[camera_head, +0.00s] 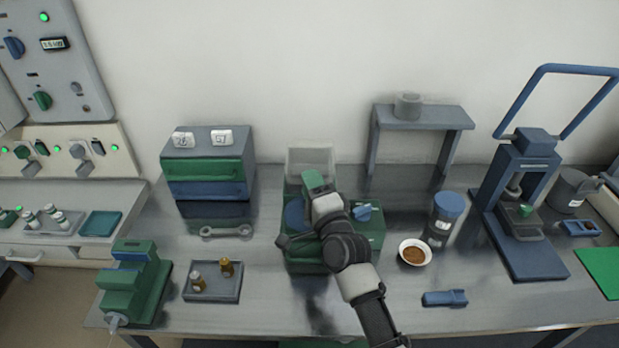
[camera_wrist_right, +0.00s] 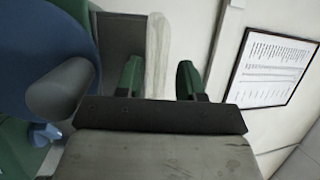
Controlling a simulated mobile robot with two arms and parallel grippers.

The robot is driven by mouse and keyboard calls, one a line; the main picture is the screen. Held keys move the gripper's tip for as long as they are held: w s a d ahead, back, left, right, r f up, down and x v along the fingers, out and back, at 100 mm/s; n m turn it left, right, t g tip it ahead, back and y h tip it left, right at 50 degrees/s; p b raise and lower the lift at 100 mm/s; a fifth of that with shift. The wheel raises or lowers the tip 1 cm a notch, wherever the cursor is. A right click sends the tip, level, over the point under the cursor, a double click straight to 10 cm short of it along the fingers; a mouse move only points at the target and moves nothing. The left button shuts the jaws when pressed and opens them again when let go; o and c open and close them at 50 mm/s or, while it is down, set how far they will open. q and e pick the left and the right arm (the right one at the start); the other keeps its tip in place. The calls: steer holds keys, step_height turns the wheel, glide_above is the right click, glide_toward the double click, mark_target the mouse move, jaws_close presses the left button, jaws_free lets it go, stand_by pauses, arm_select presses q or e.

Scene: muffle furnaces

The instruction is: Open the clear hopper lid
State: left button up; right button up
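The clear hopper lid (camera_head: 311,158) stands upright, seen as a pale translucent panel at the back of the green machine (camera_head: 303,262). In the right wrist view the lid (camera_wrist_right: 158,52) rises between the two green fingers of my right gripper (camera_wrist_right: 160,80). The left finger is close against the panel; a gap shows between the panel and the right finger. In the head view my right gripper (camera_head: 314,182) is over the machine, just in front of the lid, and my arm hides part of the machine. My left gripper is in neither view.
A blue-capped jar (camera_head: 447,208) and a bowl of brown grains (camera_head: 415,253) stand right of the machine. A wrench (camera_head: 227,231) and a tray with small bottles (camera_head: 213,291) lie left. A grey stand (camera_head: 425,117) is behind to the right.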

steer(key=shift+w+a+r, duration=0.1)
steer(key=shift+w+a, duration=0.15)
steer(key=shift+w, duration=0.35)
jaws_close()
